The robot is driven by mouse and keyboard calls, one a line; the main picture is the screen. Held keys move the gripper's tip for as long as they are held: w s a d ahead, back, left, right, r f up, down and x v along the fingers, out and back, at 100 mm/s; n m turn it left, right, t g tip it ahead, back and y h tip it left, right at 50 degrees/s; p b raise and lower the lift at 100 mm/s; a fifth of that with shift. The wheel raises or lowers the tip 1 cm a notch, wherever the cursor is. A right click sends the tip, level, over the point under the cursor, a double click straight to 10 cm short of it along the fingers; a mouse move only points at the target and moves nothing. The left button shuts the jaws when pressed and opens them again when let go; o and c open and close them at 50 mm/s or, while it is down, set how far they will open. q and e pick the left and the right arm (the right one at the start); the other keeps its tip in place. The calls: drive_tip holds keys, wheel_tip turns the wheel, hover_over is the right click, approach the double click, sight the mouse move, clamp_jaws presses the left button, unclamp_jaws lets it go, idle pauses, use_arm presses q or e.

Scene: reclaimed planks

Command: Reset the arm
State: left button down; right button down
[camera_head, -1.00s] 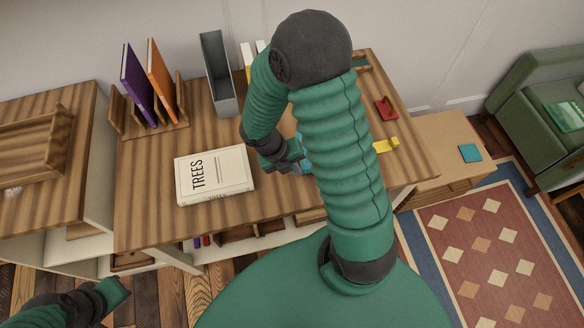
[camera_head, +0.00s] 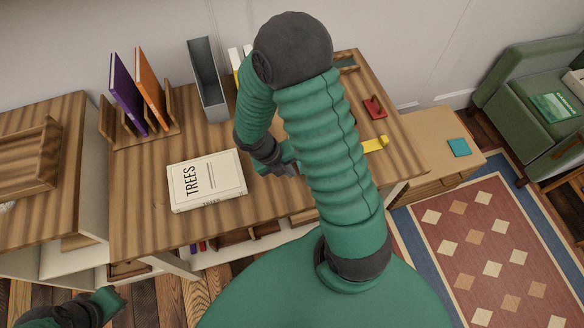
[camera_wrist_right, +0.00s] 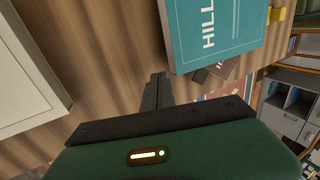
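My right arm rises in the middle of the head view and bends down over the desk. My right gripper (camera_head: 287,170) is over the desk, to the right of the white TREES book (camera_head: 205,180). In the right wrist view its two fingers (camera_wrist_right: 157,90) are together with nothing between them. There they point at bare wood between a cream book (camera_wrist_right: 25,80) and a teal book (camera_wrist_right: 215,30) lettered HILL. My left gripper (camera_head: 112,299) is low at the left of the head view, away from the desk; its fingers are not clear.
The wooden desk (camera_head: 140,210) holds a rack with a purple book (camera_head: 127,92) and an orange book (camera_head: 152,88), a grey holder (camera_head: 208,80), a red item (camera_head: 374,108) and a yellow item (camera_head: 375,144). A low cabinet (camera_head: 430,160) stands right. A rug (camera_head: 490,240) covers the floor.

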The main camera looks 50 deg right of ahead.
drive_tip(key=shift+w+a+p, duration=0.25)
drive_tip(key=shift+w+a, duration=0.1)
drive_tip(key=shift+a, duration=0.3)
drive_tip(key=shift+w+a+p, duration=0.2)
drive_tip(key=shift+w+a, duration=0.15)
drive_tip(key=shift+a, duration=0.25)
